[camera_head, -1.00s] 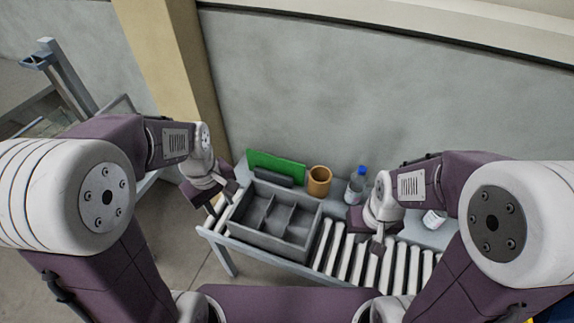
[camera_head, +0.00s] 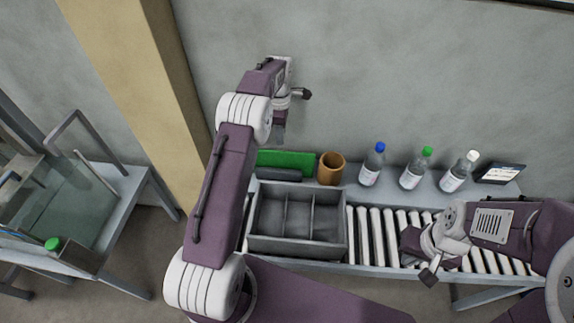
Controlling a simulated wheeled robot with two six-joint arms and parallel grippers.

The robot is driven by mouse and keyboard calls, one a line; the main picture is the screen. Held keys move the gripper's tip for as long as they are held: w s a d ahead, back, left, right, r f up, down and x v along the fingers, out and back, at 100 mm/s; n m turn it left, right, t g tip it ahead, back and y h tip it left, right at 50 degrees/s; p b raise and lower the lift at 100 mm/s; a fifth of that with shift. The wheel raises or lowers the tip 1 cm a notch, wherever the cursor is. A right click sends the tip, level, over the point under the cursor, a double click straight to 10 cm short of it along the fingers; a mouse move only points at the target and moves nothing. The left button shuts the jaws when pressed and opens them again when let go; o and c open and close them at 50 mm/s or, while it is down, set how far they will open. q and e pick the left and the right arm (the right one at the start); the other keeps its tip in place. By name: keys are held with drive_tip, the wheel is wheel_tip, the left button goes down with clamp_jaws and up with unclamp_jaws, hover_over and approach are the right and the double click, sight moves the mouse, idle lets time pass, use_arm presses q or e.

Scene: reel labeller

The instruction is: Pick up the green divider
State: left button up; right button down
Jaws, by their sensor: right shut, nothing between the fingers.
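The green divider (camera_head: 292,160) is a long flat green panel standing at the back of the table, against the wall side, behind the grey compartment tray (camera_head: 337,256). A dark grey bar (camera_head: 278,174) lies in front of it. My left gripper (camera_head: 279,136) points down just above the divider's upper edge, apart from it as far as I can see; its fingers are too small and partly hidden to tell open or shut. My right gripper (camera_head: 430,276) is shut and empty over the rollers at the right.
A brown cup (camera_head: 330,168) stands right of the divider. Bottles with blue (camera_head: 371,170), green (camera_head: 415,172) and white (camera_head: 461,174) caps and a small screen (camera_head: 500,173) follow to the right. White rollers (camera_head: 376,240) run beside the tray. A side table stands at the left.

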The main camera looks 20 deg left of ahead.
sight(279, 158)
use_arm(q)
drive_tip(key=shift+s+a+f+b, duration=0.1)
drive_tip(key=shift+s+f+b, duration=0.1)
drive_tip(key=shift+f, duration=0.9)
drive_tip(key=shift+s+a+f+b, duration=0.1)
drive_tip(key=shift+s+f+b, duration=0.1)
drive_tip(key=shift+f, duration=0.9)
drive_tip(key=shift+s+f+b, duration=0.1)
drive_tip(key=shift+f+b, duration=0.1)
drive_tip(key=shift+f, duration=0.9)
drive_tip(key=f, duration=0.5)
drive_tip(key=shift+s+f+b, duration=0.1)
drive_tip(key=shift+s+b, duration=0.2)
drive_tip(key=shift+b, duration=0.1)
clamp_jaws()
